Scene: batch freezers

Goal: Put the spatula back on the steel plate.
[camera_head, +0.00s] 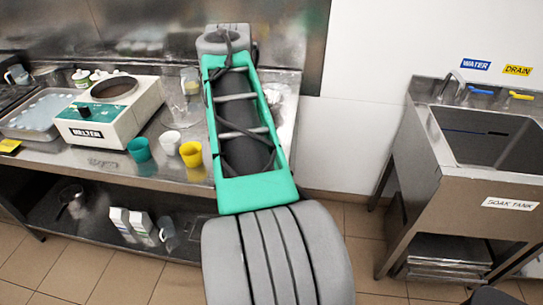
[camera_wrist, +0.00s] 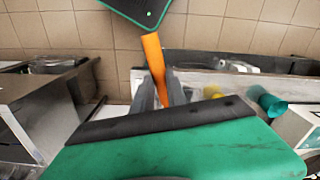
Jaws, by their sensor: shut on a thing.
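In the wrist view the spatula (camera_wrist: 154,55) shows as an orange, slightly flared piece. My gripper (camera_wrist: 160,92) is shut on it, with a dark finger on each side, and the orange part sticks out past the fingers over the tiled floor. The rest of the spatula is hidden behind the fingers and my wrist. In the head view my own arm covers the gripper and the spatula. I cannot pick out the steel plate for certain in either view.
A steel bench (camera_head: 102,168) carries the white melter (camera_head: 108,110), a tray (camera_head: 17,133) and teal (camera_head: 139,149), white (camera_head: 170,143) and yellow (camera_head: 191,154) cups. The soak tank (camera_head: 470,190) stands at the right. Tiled floor lies between them. The teal cup also shows in the wrist view (camera_wrist: 266,101).

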